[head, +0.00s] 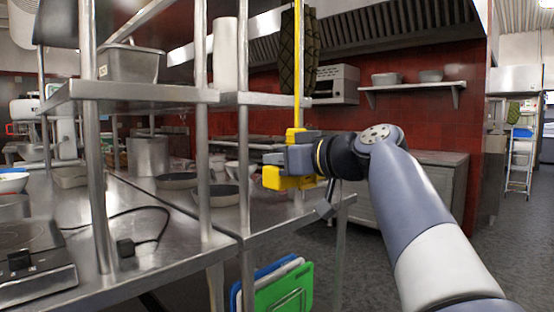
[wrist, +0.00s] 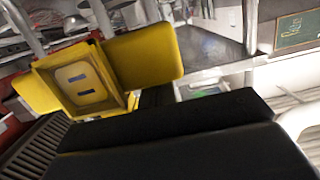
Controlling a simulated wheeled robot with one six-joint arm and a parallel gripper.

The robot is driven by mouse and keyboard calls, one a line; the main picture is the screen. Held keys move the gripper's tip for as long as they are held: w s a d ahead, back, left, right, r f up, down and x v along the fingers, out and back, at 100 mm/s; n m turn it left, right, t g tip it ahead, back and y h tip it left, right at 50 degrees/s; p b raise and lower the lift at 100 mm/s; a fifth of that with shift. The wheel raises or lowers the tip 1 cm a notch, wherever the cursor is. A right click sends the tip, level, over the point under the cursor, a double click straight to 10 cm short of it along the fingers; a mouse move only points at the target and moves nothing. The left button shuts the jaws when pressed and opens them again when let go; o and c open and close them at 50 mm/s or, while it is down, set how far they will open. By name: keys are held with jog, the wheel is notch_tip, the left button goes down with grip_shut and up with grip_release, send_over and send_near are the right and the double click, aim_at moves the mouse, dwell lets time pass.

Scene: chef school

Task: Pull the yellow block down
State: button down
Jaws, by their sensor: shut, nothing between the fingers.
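The yellow block (wrist: 146,56) shows large in the wrist view, with a flat wing on either side of a square framed face carrying two small dark marks. It appears tilted there. In the head view, yellow parts (head: 272,178) show above and below my gripper (head: 274,159), at the foot of a thin yellow vertical strip (head: 297,60). My gripper is shut and empty, close beside the block. Its dark fingers (wrist: 170,128) fill the lower wrist view, below the block. I cannot tell whether they touch it. My gripper hides part of the block in the head view.
Metal shelf posts (head: 243,110) and a steel worktable (head: 165,215) with pans stand to the left. A patterned dark green hanging item (head: 289,55) is above my gripper. A green cutting board (head: 284,292) is below the table. The floor (head: 400,225) is open behind my arm.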

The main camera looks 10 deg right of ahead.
jog(key=shift+f, duration=0.3)
jog(key=shift+r+p, duration=2.2)
jog(key=shift+r, duration=0.7)
jog(key=r+b+v, duration=0.1)
jog(key=v, duration=0.7)
jog(key=x, duration=0.5)
jog(key=f+p+x, duration=0.1)
jog(key=x, duration=0.2)
jog(key=shift+w+a+f, duration=0.1)
jog(key=shift+w+a, duration=0.05)
jog(key=shift+f+b, duration=1)
jog(key=shift+f, duration=0.05)
